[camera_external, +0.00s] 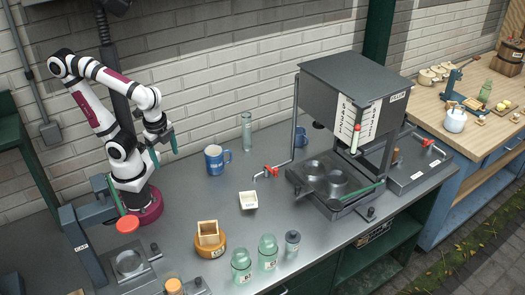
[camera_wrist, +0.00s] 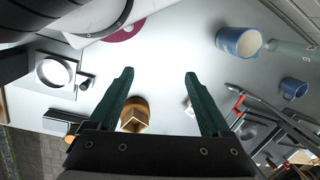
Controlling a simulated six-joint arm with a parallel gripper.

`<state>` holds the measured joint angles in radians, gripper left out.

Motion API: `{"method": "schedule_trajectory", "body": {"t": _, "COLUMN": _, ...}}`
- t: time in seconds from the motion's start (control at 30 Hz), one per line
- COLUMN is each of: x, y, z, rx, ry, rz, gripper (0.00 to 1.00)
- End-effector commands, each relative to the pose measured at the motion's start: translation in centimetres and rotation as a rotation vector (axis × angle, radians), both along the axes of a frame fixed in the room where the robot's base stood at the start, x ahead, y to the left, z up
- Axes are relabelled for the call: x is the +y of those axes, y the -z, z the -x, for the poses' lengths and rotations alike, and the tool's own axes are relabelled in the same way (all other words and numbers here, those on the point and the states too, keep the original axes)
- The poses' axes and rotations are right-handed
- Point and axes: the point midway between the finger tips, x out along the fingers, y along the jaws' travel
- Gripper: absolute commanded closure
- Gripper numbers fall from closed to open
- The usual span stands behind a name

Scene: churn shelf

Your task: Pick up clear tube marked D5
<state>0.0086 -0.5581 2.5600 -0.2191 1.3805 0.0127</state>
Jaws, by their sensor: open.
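A tall clear tube (camera_external: 246,132) stands upright on the grey worktop near the brick wall, behind and right of a blue mug. Any mark on it is too small to read. In the wrist view, a pale clear tube (camera_wrist: 290,52) shows at the right edge, beside the mug. My gripper (camera_external: 164,153) is held above the worktop at the left, well left of the tube. Its green fingers are apart in the wrist view (camera_wrist: 159,74), with nothing between them.
The blue mug (camera_external: 216,160) stands between my gripper and the tube. A small white box (camera_external: 248,200), a wooden box on a round orange base (camera_external: 209,238) and several lidded jars (camera_external: 268,252) stand nearer the front. A dark grey machine (camera_external: 355,85) and red-handled tap (camera_external: 271,171) are right.

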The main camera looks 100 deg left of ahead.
Motion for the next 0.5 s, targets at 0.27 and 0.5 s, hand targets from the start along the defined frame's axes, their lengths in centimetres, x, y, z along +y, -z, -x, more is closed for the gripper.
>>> {"method": "schedule_trajectory", "body": {"t": 0.27, "x": 0.0, "y": 1.0, "z": -2.4, "rx": -0.061, "ry": -0.084, "rz": 0.036, "gripper": 0.18}}
{"method": "schedule_trajectory", "body": {"t": 0.5, "x": 9.7, "y": 6.1, "z": -16.8, "rx": -0.597, "ry": -0.644, "rz": 0.110, "gripper": 0.18}}
